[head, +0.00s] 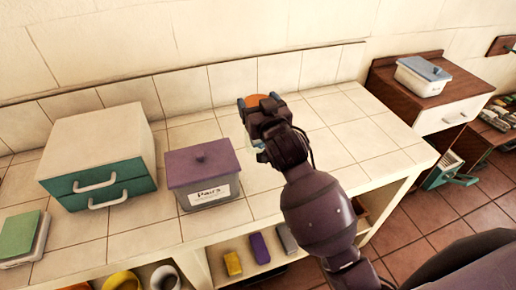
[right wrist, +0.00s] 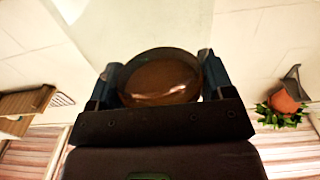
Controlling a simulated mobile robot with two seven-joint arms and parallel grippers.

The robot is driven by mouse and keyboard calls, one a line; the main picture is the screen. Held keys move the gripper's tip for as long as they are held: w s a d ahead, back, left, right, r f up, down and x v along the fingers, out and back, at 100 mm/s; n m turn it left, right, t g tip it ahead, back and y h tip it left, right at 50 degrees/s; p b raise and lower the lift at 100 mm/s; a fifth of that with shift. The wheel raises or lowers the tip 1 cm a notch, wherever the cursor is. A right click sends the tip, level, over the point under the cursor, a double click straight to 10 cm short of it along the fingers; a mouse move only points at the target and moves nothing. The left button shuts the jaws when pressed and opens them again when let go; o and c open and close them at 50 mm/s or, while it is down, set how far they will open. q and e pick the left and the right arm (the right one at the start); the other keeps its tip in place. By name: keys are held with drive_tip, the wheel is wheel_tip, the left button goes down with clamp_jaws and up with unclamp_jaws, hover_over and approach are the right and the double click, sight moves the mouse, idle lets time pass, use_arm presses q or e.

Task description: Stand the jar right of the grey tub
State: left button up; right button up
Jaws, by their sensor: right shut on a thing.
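The grey tub (head: 212,194) has a purple lid and a white label, and stands on the tiled counter. My right gripper (head: 261,101) is behind and to the right of it in the head view. It is shut on the jar, whose orange-brown top (head: 260,100) shows between the fingers. In the right wrist view the jar (right wrist: 160,78) is a round brown shape between both fingertips (right wrist: 159,80). Its lower part is hidden by my gripper, so I cannot tell whether it touches the counter. My left gripper is not in view.
A white drawer box with teal fronts (head: 97,152) stands left of the tub. A green-topped block (head: 20,235) lies at far left. The counter (head: 345,125) is clear to the right. A lidded white tub (head: 422,78) sits on a wooden cabinet. Several items fill the shelf below.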

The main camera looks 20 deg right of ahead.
sight(258, 144)
wheel_tip(258, 144, down, 13)
drive_tip(key=shift+f+b, duration=0.2)
drive_tip(key=shift+b, duration=0.3)
drive_tip(key=shift+f, duration=0.1)
drive_tip(key=o, duration=1.3)
drive_tip(key=s, duration=1.2)
drive_tip(key=shift+d+b, duration=0.2)
drive_tip(key=shift+b, duration=0.1)
drive_tip(key=s+d+f+g, duration=0.3)
drive_tip(key=s+d+f, duration=0.2)
drive_tip(key=s+f, duration=0.2)
drive_tip(key=s+d+f+g, duration=0.3)
drive_tip(key=s+d+f, duration=0.2)
drive_tip(key=s+f, duration=0.2)
wheel_tip(258, 144, down, 3)
drive_tip(key=shift+s+r+n+h, duration=0.2)
drive_tip(key=shift+n+h, duration=0.1)
drive_tip(key=shift+h, duration=0.1)
drive_tip(key=shift+d, duration=0.1)
